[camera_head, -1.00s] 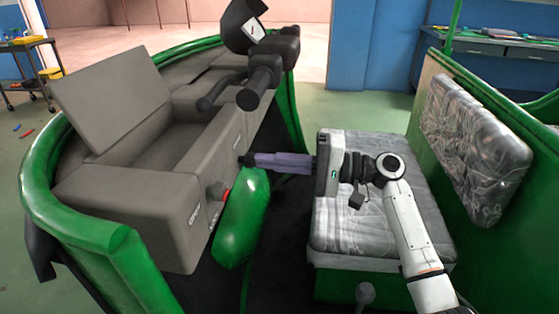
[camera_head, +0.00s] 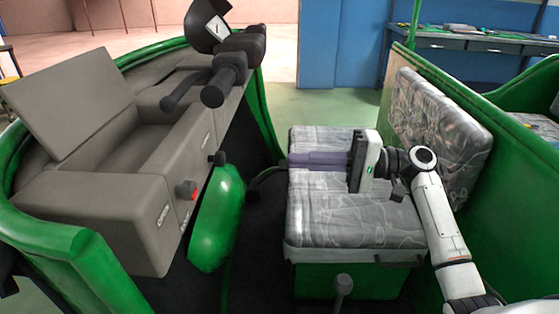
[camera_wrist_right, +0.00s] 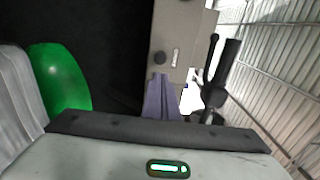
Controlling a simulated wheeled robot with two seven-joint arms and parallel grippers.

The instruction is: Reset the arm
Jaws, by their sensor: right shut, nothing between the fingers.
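My right gripper (camera_head: 290,161) is shut and empty in the head view. Its purple fingers point left above the patterned grey seat cushion (camera_head: 325,215), with the tips near the cushion's left edge. My right arm comes in from the lower right. In the right wrist view the closed purple fingers (camera_wrist_right: 161,97) point toward the grey dashboard (camera_wrist_right: 178,35), apart from it. My left gripper is not in view.
A green tank (camera_head: 217,220) stands left of the gripper, below the grey dashboard with an open lid (camera_head: 75,100). Black handlebars (camera_head: 222,70) rise behind it. A padded backrest (camera_head: 437,130) and green wall (camera_head: 520,190) stand right. Open space lies above the seat.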

